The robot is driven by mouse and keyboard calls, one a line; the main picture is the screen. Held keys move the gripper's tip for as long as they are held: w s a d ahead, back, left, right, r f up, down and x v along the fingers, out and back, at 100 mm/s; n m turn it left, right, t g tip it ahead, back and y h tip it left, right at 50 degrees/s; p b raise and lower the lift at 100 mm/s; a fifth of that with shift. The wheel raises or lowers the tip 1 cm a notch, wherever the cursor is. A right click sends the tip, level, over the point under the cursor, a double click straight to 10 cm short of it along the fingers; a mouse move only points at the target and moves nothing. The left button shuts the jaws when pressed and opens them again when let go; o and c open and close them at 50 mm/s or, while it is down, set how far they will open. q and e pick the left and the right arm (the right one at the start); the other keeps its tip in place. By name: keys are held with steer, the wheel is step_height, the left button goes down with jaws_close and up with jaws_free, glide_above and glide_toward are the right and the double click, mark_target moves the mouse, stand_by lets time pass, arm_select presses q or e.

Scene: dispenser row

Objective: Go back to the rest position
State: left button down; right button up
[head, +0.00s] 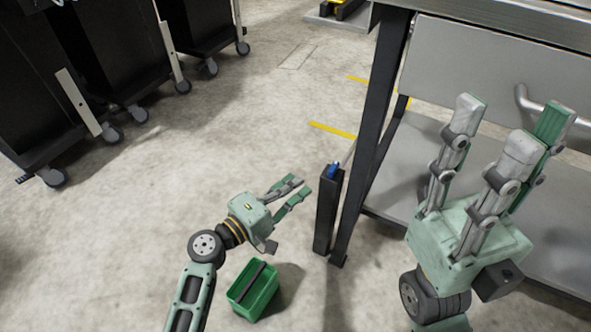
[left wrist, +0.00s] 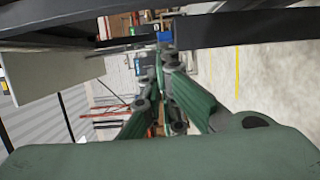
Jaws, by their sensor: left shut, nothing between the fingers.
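My left gripper (head: 298,188) is in the lower middle of the head view, pointing right, with its green-padded fingers together and nothing held. It also shows in the left wrist view (left wrist: 165,62), where its fingers meet ahead of the palm. My right gripper (head: 512,122) is at the right of the head view, pointing up, in front of the metal workbench. Its two fingers stand apart, with nothing between them.
A dark post with a blue top (head: 326,212) stands just right of my left gripper, beside the leg of the workbench (head: 490,62). A green bin (head: 244,293) is below my left gripper. Black wheeled carts (head: 105,50) stand upper left. Open floor lies between.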

arm_select(q)
steer(key=shift+s+a, duration=0.15)
steer(key=shift+s, duration=1.65)
